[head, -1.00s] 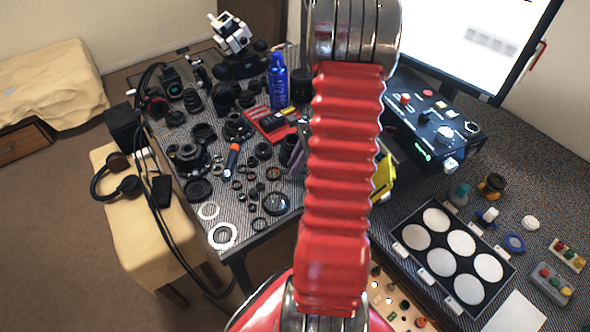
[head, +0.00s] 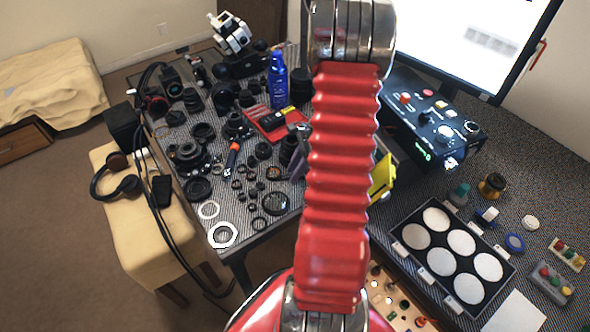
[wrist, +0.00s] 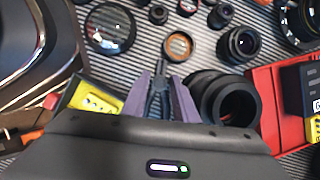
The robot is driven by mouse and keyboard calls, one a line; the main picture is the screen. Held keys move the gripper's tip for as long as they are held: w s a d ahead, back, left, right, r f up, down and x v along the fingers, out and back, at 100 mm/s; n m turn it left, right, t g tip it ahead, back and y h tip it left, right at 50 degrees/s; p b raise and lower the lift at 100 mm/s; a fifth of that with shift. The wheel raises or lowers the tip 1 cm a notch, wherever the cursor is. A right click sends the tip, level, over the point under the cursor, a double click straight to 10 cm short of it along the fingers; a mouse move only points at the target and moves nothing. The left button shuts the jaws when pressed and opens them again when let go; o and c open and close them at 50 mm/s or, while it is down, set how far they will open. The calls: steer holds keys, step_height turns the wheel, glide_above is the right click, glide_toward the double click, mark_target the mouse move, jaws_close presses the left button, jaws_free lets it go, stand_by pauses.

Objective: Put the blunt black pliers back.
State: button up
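The black pliers (wrist: 158,92) show in the wrist view, upright in the picture between the two purple fingers of my gripper (wrist: 160,88). Their dark jaws point away from me, past the fingertips. The fingers look shut on them; their rear part is hidden by my gripper body. In the head view my own red arm covers most of the gripper, and only a bit of purple finger (head: 298,166) shows at its left edge.
A red tray (wrist: 266,95) with a dark item lies right of my gripper, beside a black lens barrel (wrist: 238,104). Lens rings and small parts crowd the mat ahead. A yellow item (wrist: 95,98) is at left. A blue bottle (head: 278,80) stands behind the tray.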

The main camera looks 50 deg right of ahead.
steer(key=shift+r, duration=0.15)
steer(key=v, duration=1.2)
stand_by(0.5)
